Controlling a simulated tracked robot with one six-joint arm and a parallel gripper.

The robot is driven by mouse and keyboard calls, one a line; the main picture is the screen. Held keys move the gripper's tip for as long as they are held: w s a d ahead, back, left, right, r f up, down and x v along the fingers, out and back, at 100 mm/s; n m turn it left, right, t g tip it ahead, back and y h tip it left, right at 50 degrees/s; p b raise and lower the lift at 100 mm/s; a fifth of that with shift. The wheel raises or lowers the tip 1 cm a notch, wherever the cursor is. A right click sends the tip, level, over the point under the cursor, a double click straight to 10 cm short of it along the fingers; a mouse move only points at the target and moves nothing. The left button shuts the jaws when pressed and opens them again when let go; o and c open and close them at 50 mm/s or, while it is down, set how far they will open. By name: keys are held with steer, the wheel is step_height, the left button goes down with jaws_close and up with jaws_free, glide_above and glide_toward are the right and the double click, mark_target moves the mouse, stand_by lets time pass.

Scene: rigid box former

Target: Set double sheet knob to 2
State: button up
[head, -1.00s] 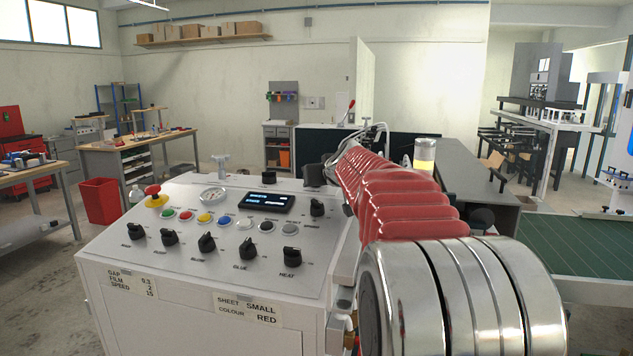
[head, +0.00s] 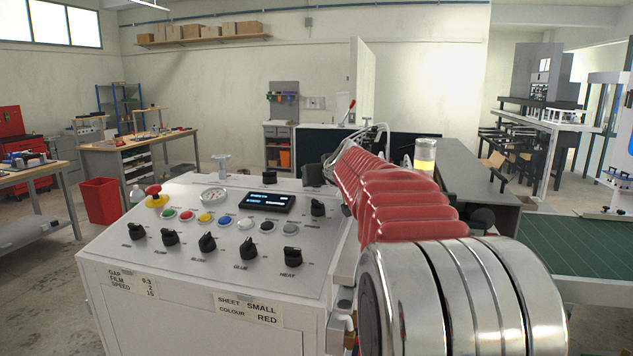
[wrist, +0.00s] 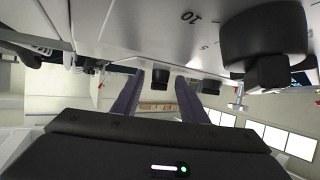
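A white control panel (head: 215,262) with several black knobs stands ahead in the head view, among them a knob marked HEAT (head: 291,256), one marked GLUE (head: 241,246) and one at the back right (head: 317,207). I cannot read which is the double sheet knob. In the wrist view the picture is upside down. My gripper (wrist: 160,82) has its two dark fingers apart, with a black knob (wrist: 160,76) showing between the tips; I cannot tell if they touch it. A large black knob (wrist: 268,42) is close at the right, near a printed 10. My arm hides the gripper in the head view.
Coloured buttons (head: 204,217), a red emergency button (head: 153,190), a gauge (head: 213,194) and a lit display (head: 267,202) crowd the panel. Front labels read FILM 2, SPEED 15, SHEET SMALL, COLOUR RED. A green conveyor (head: 580,262) lies at the right.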

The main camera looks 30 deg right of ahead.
steer(key=v, duration=1.3)
steer(key=shift+s+a, duration=0.1)
steer(key=shift+s, duration=0.25)
steer(key=shift+s+a, duration=0.1)
stand_by(0.3)
